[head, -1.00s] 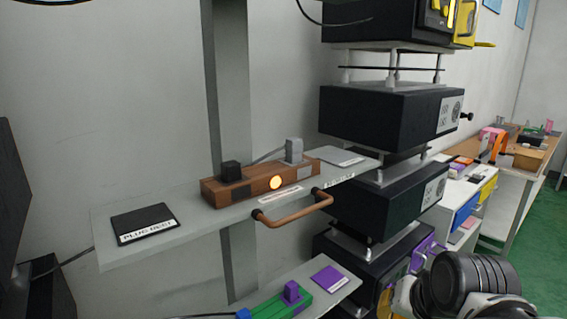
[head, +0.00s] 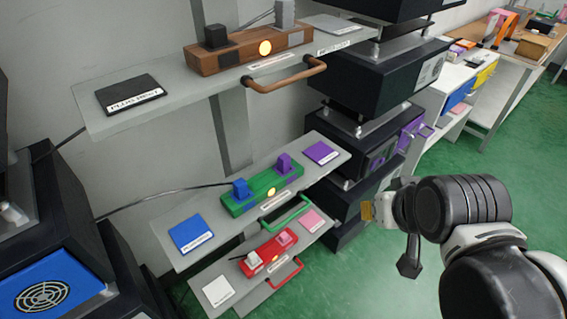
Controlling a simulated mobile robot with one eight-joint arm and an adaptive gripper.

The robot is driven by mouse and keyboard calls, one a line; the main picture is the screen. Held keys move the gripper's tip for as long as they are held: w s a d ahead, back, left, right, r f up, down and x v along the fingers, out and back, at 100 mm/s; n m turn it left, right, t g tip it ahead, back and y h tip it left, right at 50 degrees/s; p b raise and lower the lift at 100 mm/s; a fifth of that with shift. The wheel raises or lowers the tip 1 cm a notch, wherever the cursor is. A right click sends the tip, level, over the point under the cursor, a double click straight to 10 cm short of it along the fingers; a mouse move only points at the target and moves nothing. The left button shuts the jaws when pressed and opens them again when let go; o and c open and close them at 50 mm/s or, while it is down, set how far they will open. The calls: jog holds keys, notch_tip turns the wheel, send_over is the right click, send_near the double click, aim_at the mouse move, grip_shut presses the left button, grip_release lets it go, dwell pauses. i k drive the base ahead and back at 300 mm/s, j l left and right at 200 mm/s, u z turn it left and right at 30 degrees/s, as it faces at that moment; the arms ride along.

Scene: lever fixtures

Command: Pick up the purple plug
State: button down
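The purple plug (head: 284,163) stands upright in the right end of a green socket block (head: 242,204) on the middle shelf. A blue plug (head: 240,188) stands in the left end of the same block. My gripper (head: 409,262) is at the right, beyond the shelf's right end and well apart from the purple plug.
A green handle (head: 290,214) sticks out from the middle shelf (head: 178,214). Above is a shelf with a brown block (head: 230,54) and handle; below, one with a red block (head: 262,258). Dark boxes (head: 375,150) stand behind. Green floor at right is open.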

aim_at(285, 161)
jog(key=k+j+z, duration=0.1)
jog(key=j+z, duration=0.25)
jog(key=z, duration=0.15)
jog(key=k+j+z, duration=0.15)
jog(key=j+z, duration=0.15)
jog(key=z, duration=0.15)
